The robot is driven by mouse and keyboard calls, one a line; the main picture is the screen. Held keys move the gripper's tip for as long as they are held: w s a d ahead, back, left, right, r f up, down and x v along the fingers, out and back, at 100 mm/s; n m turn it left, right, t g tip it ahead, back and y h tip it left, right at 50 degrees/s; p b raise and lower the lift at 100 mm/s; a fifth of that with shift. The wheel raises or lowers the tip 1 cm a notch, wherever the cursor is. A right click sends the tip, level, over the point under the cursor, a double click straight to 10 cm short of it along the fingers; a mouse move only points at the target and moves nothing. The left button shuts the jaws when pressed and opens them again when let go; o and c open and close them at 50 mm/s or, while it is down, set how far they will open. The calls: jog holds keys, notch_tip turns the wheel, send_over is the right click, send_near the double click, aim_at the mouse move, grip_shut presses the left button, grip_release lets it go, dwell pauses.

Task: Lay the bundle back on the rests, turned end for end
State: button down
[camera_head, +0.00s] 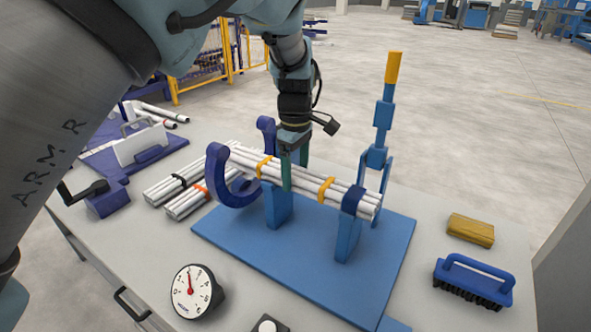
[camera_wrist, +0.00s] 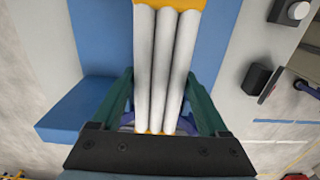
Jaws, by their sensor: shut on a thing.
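The bundle of white pipes (camera_head: 305,183), tied with yellow bands, lies level above the blue stand (camera_head: 300,262). It runs from a dark blue C-shaped hook (camera_head: 217,176) at the left to a dark blue piece (camera_head: 352,199) near its right end. Two blue rests (camera_head: 278,208) (camera_head: 347,238) stand under it. I cannot tell whether it touches them. My gripper (camera_head: 295,175) points down with its green fingers on either side of the bundle, between the yellow bands. In the wrist view the bundle (camera_wrist: 165,60) runs between the gripper fingers (camera_wrist: 163,110).
A blue toggle lever with a yellow handle (camera_head: 392,68) stands upright behind the stand's right end. More tied pipes (camera_head: 180,190) lie at the left. A dial gauge (camera_head: 195,291) is in front; a yellow block (camera_head: 470,230) and a blue brush (camera_head: 473,281) are at the right.

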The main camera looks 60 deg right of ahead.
aim_at(296, 171)
grip_release()
jog(key=shift+f, duration=0.1)
notch_tip(296, 171, up, 12)
jog(key=b, duration=0.3)
dwell(0.3)
